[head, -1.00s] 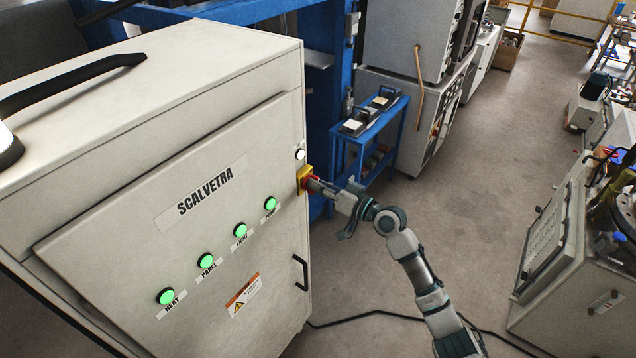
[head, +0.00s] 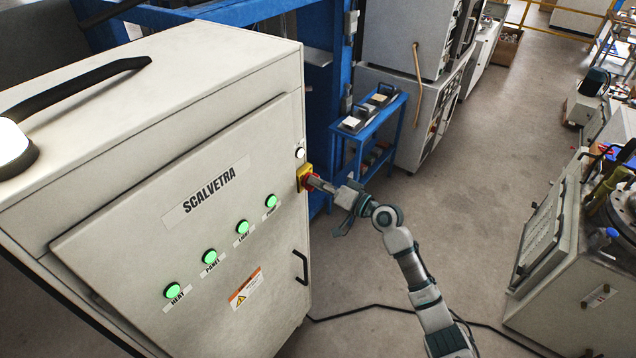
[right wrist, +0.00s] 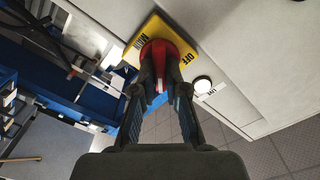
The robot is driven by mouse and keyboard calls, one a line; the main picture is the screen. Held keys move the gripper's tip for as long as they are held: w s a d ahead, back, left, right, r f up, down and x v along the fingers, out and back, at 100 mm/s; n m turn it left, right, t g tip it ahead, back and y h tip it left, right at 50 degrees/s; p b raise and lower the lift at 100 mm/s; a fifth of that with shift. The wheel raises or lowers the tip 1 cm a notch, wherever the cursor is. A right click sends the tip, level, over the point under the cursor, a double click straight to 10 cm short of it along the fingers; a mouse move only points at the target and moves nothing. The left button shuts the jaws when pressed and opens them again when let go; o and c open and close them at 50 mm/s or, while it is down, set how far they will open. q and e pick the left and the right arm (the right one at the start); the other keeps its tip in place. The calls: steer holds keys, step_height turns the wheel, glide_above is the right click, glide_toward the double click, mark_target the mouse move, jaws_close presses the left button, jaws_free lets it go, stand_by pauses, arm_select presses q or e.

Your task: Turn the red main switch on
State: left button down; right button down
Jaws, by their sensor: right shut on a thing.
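The yellow plate there (right wrist: 188,42) shows the words MAIN and OFF. The knob's exact pointing is hard to tell. My left gripper is not in view.
A white round lamp (head: 300,153) sits above the switch. A blue cart (head: 370,125) stands behind. The floor (head: 470,200) right of my arm is open.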

steer(key=c, duration=1.2)
jaws_free()
steer(key=shift+f, duration=0.5)
steer(key=shift+c, duration=0.2)
steer(key=shift+o, duration=0.2)
steer(key=shift+r, duration=0.15)
steer(key=v, duration=1.2)
steer(key=shift+w, duration=0.15)
